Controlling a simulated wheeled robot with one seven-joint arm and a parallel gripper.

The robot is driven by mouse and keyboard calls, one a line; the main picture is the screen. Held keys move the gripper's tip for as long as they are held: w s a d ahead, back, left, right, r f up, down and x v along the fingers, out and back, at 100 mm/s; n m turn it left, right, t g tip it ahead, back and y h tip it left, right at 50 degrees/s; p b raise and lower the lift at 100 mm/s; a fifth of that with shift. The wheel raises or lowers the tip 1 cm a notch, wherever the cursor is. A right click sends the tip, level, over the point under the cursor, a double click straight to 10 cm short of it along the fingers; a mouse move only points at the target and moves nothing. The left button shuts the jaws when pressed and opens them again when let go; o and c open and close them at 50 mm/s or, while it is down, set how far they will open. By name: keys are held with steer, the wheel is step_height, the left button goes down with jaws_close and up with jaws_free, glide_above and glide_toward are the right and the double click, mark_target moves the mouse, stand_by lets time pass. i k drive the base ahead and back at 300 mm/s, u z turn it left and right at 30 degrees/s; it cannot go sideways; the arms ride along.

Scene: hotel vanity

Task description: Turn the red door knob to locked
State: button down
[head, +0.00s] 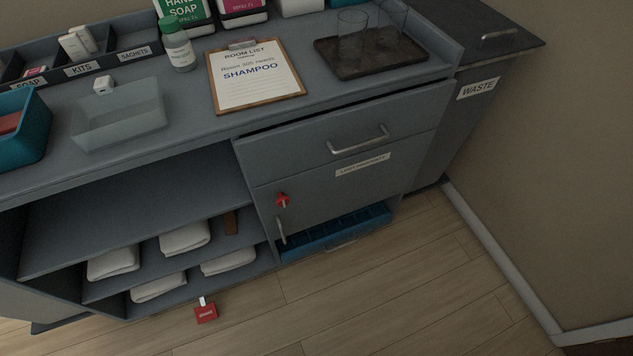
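The red door knob (283,200) is on the upper left of a grey cabinet door (335,205), under a drawer. A pale mark or pointer shows on the knob, but its setting is too small to read. A vertical metal handle (281,231) sits just below the knob. The door looks closed in its frame. A label (363,164) is at the door's top, and its text is not clearly readable. My gripper is not in view.
The drawer (345,125) above is slightly open, with a horizontal handle (358,140). A blue tray (335,233) shows below the door. A red tag (206,313) lies at the floor in front of the towel shelves (140,235). The wooden floor (400,300) before the door is clear.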

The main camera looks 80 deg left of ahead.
mark_target(282, 200)
steer(key=u, duration=3)
steer(key=k, duration=0.8)
steer(key=z, duration=0.15)
